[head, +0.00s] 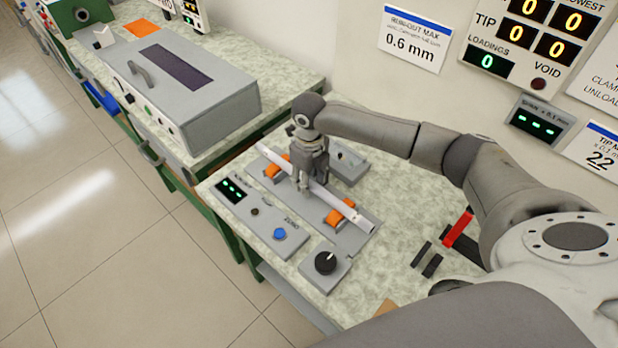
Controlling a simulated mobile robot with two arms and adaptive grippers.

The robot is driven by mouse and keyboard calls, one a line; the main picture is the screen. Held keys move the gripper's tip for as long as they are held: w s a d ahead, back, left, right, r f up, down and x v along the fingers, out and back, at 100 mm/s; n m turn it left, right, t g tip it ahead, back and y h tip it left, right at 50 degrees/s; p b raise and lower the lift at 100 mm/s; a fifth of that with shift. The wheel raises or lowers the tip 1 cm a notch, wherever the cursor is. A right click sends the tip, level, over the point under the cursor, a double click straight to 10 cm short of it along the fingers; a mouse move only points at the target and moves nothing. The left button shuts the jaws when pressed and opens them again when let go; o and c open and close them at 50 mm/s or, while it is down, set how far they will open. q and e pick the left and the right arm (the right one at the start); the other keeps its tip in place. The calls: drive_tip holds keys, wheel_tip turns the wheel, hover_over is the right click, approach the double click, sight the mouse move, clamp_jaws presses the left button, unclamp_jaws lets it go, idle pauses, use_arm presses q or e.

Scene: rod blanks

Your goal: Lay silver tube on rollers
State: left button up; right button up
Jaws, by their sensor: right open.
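The silver tube (345,212) lies lengthwise across the two orange rollers, one at the far left (277,163) and one at the near right (341,211), on a grey fixture plate. It looks to rest on both, though my gripper hides its middle. My right gripper (303,186) points down over the middle of the tube with its fingers around or just beside it; the fingertips are partly hidden. It is open. My left gripper is outside the view.
A grey control panel with a blue button (279,234) and a black knob box (326,263) stand in front of the fixture. A red-handled clamp (458,229) is at right. A large grey box (183,88) sits on the neighbouring bench.

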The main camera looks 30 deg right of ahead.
wheel_tip(320, 180, up, 12)
drive_tip(key=b, duration=0.2)
drive_tip(key=shift+r, duration=0.15)
idle(2.3)
